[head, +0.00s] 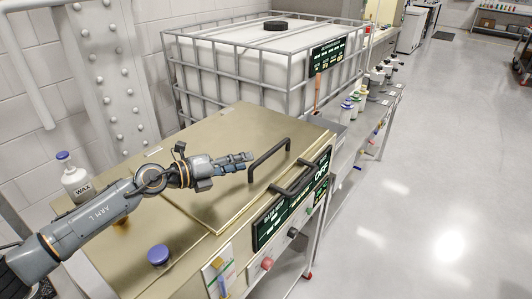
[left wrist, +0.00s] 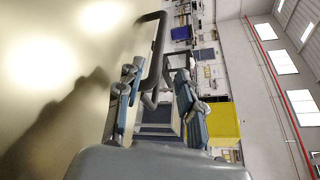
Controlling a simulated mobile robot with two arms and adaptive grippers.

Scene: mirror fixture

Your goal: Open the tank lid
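The tank lid (head: 225,185) is a flat brass-coloured panel that lies flush with the top of the metal tank. A black bar handle (head: 268,158) stands up near its right edge. My left gripper (head: 249,162) is low over the lid, just left of this handle, with its fingers pointing at it. In the left wrist view the fingers (left wrist: 158,72) are spread, and the handle (left wrist: 157,48) shows ahead of and partly between them. I cannot tell whether they touch it. My right gripper is in neither view.
A second black handle (head: 293,180) is on the tank's front edge above a dark sign. A blue-capped item (head: 159,255) and a wax bottle (head: 75,180) stand on the left. A caged white container (head: 250,60) is behind. The floor (head: 430,190) at right is clear.

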